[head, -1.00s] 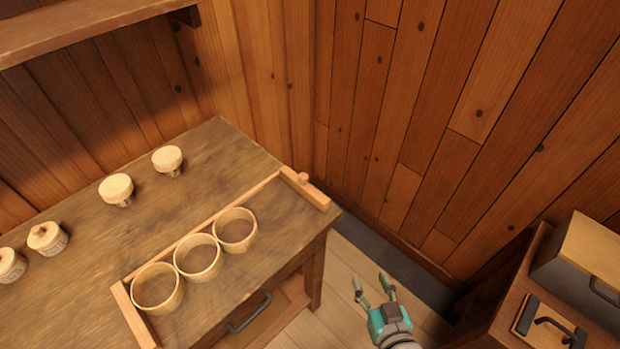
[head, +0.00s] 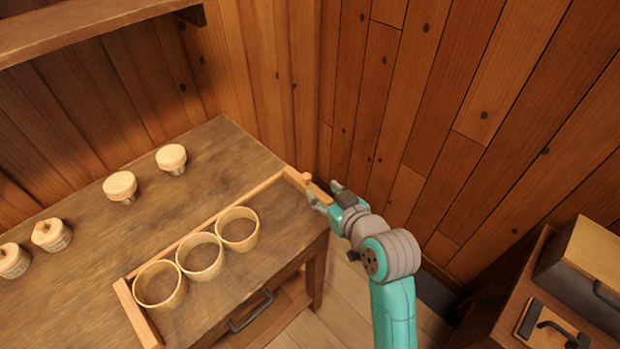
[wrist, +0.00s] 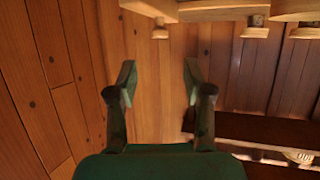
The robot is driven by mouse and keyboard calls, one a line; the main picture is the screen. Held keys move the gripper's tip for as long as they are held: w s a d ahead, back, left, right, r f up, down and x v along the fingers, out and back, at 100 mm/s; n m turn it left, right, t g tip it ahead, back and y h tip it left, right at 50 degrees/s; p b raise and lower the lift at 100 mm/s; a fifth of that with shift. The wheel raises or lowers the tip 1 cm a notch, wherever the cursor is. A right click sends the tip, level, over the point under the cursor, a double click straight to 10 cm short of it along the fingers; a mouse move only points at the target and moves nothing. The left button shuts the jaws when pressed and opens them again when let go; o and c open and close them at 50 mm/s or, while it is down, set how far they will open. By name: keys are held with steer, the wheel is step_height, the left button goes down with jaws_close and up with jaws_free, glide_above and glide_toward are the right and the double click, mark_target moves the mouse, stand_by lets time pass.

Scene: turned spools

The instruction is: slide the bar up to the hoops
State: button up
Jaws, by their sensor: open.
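The bar (head: 294,178) is a short light wood piece with a round knob (head: 307,177), lying across the right end of a wooden rail on the table. Three pale wooden hoops stand in a row to its left along the rail: the near one (head: 163,305), the middle one (head: 205,276) and the far one (head: 241,247). A clear stretch of tabletop separates the bar from the far hoop. My gripper (head: 322,192) is open at the bar's knob and hides the bar's right part. I cannot tell whether it touches. In the wrist view the fingers (wrist: 158,85) are spread and empty.
Several turned spools (head: 120,187) stand on the table (head: 85,250) behind the rail. A second wooden rail (head: 137,315) closes the left end. Plank walls (head: 440,120) rise behind and right. A cabinet with a box (head: 585,262) is at lower right.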

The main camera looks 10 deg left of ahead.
mark_target(307, 176)
steer(key=x, duration=0.8)
steer(key=shift+w+a+f, duration=0.15)
steer(key=shift+w, duration=0.1)
jaws_close()
